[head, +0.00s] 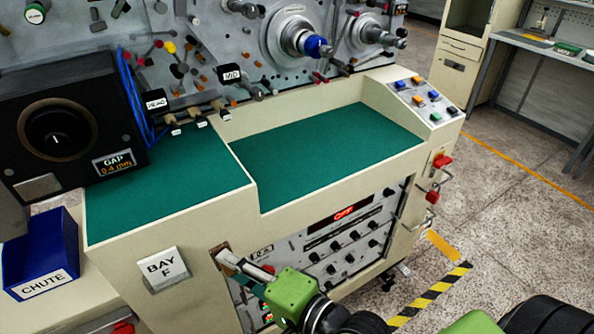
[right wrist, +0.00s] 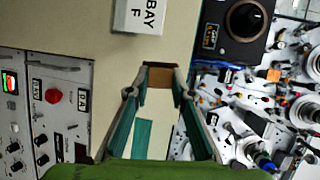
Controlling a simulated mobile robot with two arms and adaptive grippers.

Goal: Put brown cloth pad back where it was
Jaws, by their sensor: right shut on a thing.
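The brown cloth pad (right wrist: 160,75) is a small piece between the fingertips of my right gripper (right wrist: 158,93) in the right wrist view. Part of it is dark brown and part lighter brown. In the head view the pad (head: 221,248) is a small brown patch at the tips of my right gripper (head: 226,256), partly hidden by the fingers. The gripper is shut on it in front of the cream machine front, right of the BAY F sign (head: 163,269). I cannot tell whether the pad touches that front. My left gripper is not in view.
Green mats (head: 320,150) cover the machine's ledge, with clear room on them. A black GAP box (head: 70,118) stands at the left, above a blue CHUTE bin (head: 42,255). A knob panel (head: 325,240) is close to my right gripper. Spindles (head: 300,37) project at the back.

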